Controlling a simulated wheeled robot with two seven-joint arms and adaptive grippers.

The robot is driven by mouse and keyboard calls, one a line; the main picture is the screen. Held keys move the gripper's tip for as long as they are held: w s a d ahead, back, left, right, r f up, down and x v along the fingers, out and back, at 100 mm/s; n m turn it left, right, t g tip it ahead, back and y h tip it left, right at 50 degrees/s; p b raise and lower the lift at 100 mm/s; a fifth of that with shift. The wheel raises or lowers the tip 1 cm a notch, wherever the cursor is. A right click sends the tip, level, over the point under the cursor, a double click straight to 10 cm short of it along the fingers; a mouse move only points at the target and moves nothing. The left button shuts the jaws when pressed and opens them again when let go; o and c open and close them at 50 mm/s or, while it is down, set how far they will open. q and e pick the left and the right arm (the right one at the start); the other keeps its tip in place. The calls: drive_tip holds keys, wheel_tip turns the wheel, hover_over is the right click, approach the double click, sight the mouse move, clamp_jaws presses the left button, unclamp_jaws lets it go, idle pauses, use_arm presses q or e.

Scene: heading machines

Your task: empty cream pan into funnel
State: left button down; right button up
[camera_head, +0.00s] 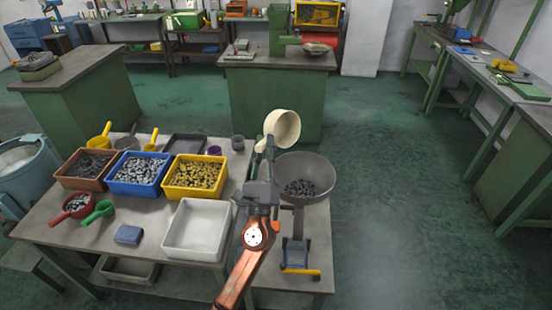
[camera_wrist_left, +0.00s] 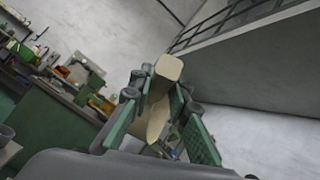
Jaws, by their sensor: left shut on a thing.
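My left gripper (camera_head: 268,152) is shut on the handle of the cream pan (camera_head: 284,127). The pan is tipped steeply onto its side, above the table and just behind the far rim of the funnel. No pieces show in the visible part of the pan. In the left wrist view the cream pan's handle (camera_wrist_left: 167,68) sits between the green finger pads of the left gripper (camera_wrist_left: 150,105). The grey funnel (camera_head: 325,168) stands to the right of my left wrist, with a pile of dark metal pieces (camera_head: 299,188) inside. My right gripper is out of view.
Brown (camera_head: 72,183), blue (camera_head: 122,188) and yellow (camera_head: 180,191) bins of small parts stand left on the table. An empty white tray (camera_head: 197,232) is in front. Red (camera_head: 70,212) and green (camera_head: 98,213) scoops lie nearby. Floor right of the funnel is clear.

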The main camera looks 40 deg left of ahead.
use_arm(q)
wheel_tip(320, 180, down, 7)
drive_tip(key=w+n+y+b, duration=0.1)
drive_tip(key=w+b, duration=0.1)
drive_tip(key=b, duration=0.2)
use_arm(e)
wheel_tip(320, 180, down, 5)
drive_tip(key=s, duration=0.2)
use_arm(q)
drive_tip(key=a+r+n+g+h+p, duration=0.1)
drive_tip(key=n+g+p, duration=0.4)
drive_tip(key=p, duration=1.5)
drive_tip(key=w+a+r+n+g+h+p, duration=0.1)
drive_tip(key=a+r+n+g+h+p, duration=0.1)
drive_tip(key=p, duration=1.9)
drive_tip(key=a+n+g+h, duration=0.1)
drive_tip(key=a+n+g, duration=0.1)
drive_tip(key=n+g, duration=0.1)
drive_tip(key=shift+w+a+r+n+g+h, duration=0.15)
drive_tip(key=shift+a+n+g+h, duration=0.2)
drive_tip(key=shift+n, duration=0.15)
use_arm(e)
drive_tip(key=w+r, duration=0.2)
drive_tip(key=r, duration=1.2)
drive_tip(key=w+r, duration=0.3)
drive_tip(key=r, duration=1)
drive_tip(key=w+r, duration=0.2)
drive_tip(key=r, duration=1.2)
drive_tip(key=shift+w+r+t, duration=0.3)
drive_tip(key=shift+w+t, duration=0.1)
